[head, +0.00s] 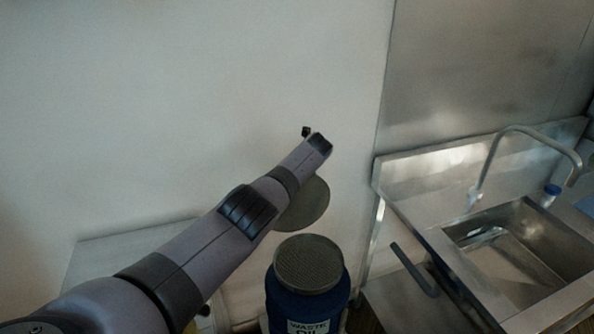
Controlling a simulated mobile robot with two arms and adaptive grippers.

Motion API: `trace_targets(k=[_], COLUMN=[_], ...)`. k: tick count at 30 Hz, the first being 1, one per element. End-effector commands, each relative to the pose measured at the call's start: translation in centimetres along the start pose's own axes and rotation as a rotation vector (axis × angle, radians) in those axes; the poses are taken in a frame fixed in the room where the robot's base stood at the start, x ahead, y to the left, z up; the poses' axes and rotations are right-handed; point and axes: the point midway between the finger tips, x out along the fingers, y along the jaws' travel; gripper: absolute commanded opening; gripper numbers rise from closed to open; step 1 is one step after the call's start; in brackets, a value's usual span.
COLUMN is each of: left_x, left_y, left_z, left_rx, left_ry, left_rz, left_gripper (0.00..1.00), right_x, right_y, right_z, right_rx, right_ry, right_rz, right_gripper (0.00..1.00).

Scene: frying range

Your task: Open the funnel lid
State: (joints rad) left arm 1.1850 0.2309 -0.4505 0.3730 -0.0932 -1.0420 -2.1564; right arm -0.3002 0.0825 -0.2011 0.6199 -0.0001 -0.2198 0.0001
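A dark blue drum (305,305) with a "WASTE OIL" label stands at the bottom centre. A round funnel top with a grey mesh-like face (308,262) sits on it. A round grey disc, which looks like the funnel lid (312,205), stands raised behind the funnel, its upper left part hidden by my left arm. My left gripper (312,139) is at the far end of that arm, above the disc; its fingers are mostly hidden, so I cannot tell whether it is open or touching the lid. My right gripper is not in view.
A steel sink (530,255) with a tall tap (515,140) stands at the right. A dark bar-shaped handle (414,270) is between the drum and the sink. A pale wall (200,90) is behind. A light flat surface (100,255) lies at the left behind my arm.

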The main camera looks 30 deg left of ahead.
Motion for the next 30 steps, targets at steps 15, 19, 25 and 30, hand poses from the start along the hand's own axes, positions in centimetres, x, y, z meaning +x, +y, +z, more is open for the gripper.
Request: trace_targets(k=[15, 19, 25, 30], left_x=[0.2, 0.1, 0.0, -0.8], left_y=[0.2, 0.1, 0.1, 0.0], left_z=[-0.3, -0.2, -0.1, -0.1], left_rx=[0.001, 0.001, 0.0, -0.001], left_ry=[0.005, 0.004, 0.003, 0.002], left_rz=[0.005, 0.004, 0.002, 0.001], left_gripper=[0.7, 0.7, 0.7, 0.7], right_x=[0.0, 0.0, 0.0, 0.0], right_y=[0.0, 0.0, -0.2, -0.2], right_z=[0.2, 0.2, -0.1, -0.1], right_rx=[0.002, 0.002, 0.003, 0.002], right_ry=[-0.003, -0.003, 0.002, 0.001], right_rz=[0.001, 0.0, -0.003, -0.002], right_gripper=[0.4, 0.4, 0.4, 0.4])
